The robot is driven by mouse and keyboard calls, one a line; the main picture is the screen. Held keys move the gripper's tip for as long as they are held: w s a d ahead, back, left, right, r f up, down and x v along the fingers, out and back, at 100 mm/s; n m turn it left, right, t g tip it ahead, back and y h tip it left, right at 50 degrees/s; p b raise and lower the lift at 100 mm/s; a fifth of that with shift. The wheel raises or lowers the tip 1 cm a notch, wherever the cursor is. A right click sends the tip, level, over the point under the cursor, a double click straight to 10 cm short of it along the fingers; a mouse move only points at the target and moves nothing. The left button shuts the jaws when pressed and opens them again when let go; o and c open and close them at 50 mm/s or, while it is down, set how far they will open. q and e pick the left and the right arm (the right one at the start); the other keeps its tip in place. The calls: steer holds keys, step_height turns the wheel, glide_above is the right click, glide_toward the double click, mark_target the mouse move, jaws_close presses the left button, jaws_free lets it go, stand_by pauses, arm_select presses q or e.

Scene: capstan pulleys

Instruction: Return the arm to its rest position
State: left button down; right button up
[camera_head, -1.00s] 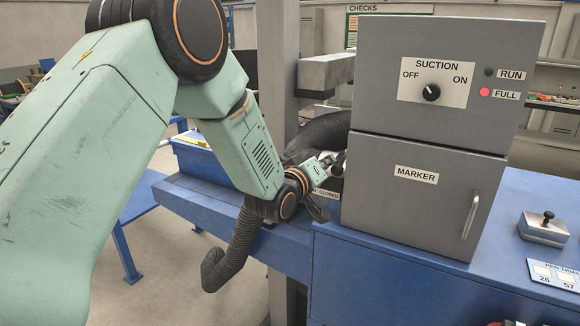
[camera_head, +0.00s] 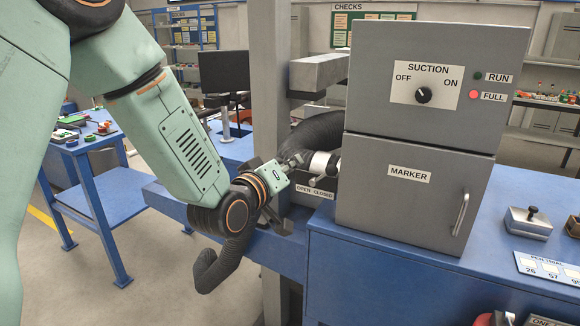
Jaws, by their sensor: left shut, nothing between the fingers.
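My left arm comes in from the left, pale green with dark joints. My left gripper (camera_head: 297,159) is shut and empty. It is in front of the black corrugated hose (camera_head: 318,132) and just left of a white cylindrical part (camera_head: 323,164), above a plate labelled OPEN CLOSED (camera_head: 316,192). I cannot tell whether the gripper touches the white part. My right gripper is not in view.
A grey cabinet (camera_head: 405,215) with a MARKER door and a SUCTION knob (camera_head: 423,95) stands on the blue bench (camera_head: 370,285), close to the gripper's right. The FULL lamp (camera_head: 474,95) is red. A grey post (camera_head: 265,75) rises behind the arm. A blue table (camera_head: 90,165) is at left.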

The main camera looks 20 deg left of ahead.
arm_select(q)
steer(key=s+d+f+m+g+b, duration=0.1)
steer(key=s+f+m+g, duration=0.15)
steer(key=s+f, duration=0.45)
steer(key=s+d+f+m+g+y+b, duration=0.1)
steer(key=s+f+g+b, duration=0.2)
steer(key=f, duration=0.9)
steer(key=s+f+m+g, duration=0.1)
steer(key=s+f+g, duration=0.35)
steer(key=f, duration=0.45)
steer(key=s+f+m+g+b, duration=0.1)
steer(key=s+f+g+b, duration=0.2)
steer(key=s+f, duration=0.7)
steer(key=s+d+f+m+g+b, duration=0.1)
steer(key=s+f+g+b, duration=0.2)
steer(key=s+f, duration=0.6)
steer(key=s+g, duration=0.1)
steer(key=s, duration=0.6)
steer(key=shift+s+f+y, duration=0.3)
steer(key=shift+f, duration=0.1)
steer(key=shift+d, duration=0.1)
steer(key=shift+w, duration=0.15)
